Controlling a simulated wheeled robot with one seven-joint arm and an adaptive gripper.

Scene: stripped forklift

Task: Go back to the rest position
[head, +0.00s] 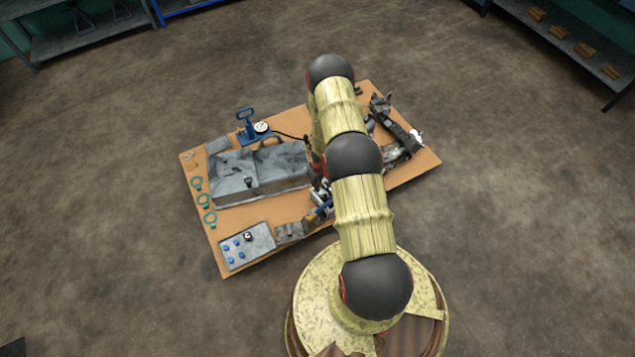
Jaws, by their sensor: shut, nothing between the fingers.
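My arm reaches up the picture in the head view, from my round base across the orange-brown board (290,220). My gripper cannot be made out. The arm's links cover the middle right of the board, and what lies beneath them is hidden.
On the board are a grey metal block (235,185), a blue hand pump with a gauge (248,127), green rings (203,200), and a grey tray with blue pieces (247,246). Dark metal parts (398,130) lie right of my arm. Shelves (570,40) stand at the back. Open floor surrounds the board.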

